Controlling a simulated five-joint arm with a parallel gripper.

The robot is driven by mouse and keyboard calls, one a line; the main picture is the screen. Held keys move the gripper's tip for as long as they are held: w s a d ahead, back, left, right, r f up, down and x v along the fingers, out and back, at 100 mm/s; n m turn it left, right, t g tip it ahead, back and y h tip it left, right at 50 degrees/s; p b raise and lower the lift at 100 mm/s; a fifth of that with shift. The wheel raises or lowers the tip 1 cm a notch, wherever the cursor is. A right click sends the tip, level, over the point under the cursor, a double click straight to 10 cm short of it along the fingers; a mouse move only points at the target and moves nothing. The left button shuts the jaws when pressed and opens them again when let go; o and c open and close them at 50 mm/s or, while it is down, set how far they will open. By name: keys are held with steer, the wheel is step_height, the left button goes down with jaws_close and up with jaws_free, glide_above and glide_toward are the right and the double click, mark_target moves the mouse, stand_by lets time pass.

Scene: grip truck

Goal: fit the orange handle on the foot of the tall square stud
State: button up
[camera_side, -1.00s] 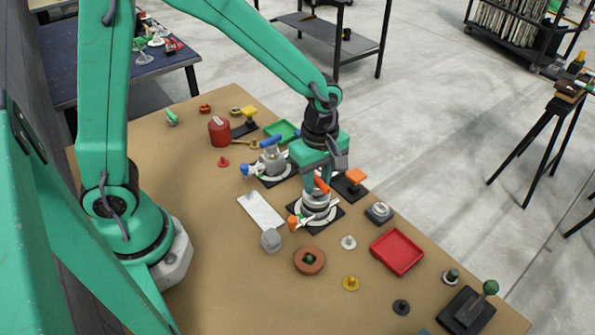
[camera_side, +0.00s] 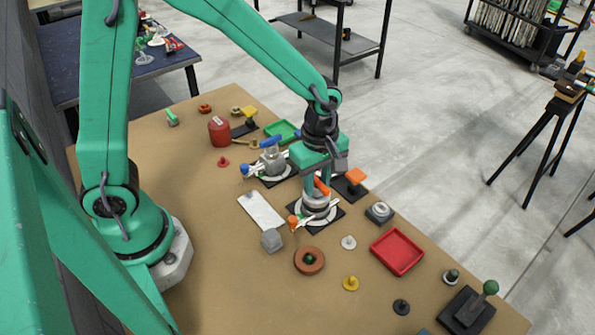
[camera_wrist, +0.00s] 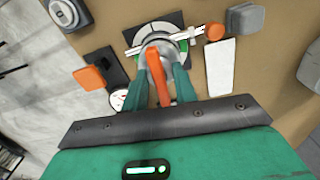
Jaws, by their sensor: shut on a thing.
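My gripper (camera_wrist: 158,92) is shut on the orange handle (camera_wrist: 157,72), with a green finger on each side of it. In the side view the orange handle (camera_side: 321,187) is tilted and sits right over the grey round fixture (camera_side: 316,203). This fixture stands on a black square plate (camera_wrist: 132,36) and has a light bar across it with an orange knob (camera_wrist: 214,31) at one end. The tall square stud cannot be made out; the handle and fingers cover the middle of the fixture. I cannot tell whether the handle is seated.
A similar fixture with a blue handle (camera_side: 271,142) stands close behind, to the left. An orange-topped post (camera_side: 356,176) is just right of my gripper. A white plate (camera_side: 260,211), a grey block (camera_side: 271,240) and a red tray (camera_side: 397,251) lie nearby. The board's left front is clear.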

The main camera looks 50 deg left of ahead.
mark_target(317, 180)
steer(key=shift+f, duration=0.15)
steer(key=o, duration=1.4)
steer(key=shift+o, duration=0.2)
steer(key=shift+r, duration=3.75)
steer(key=shift+r, duration=0.1)
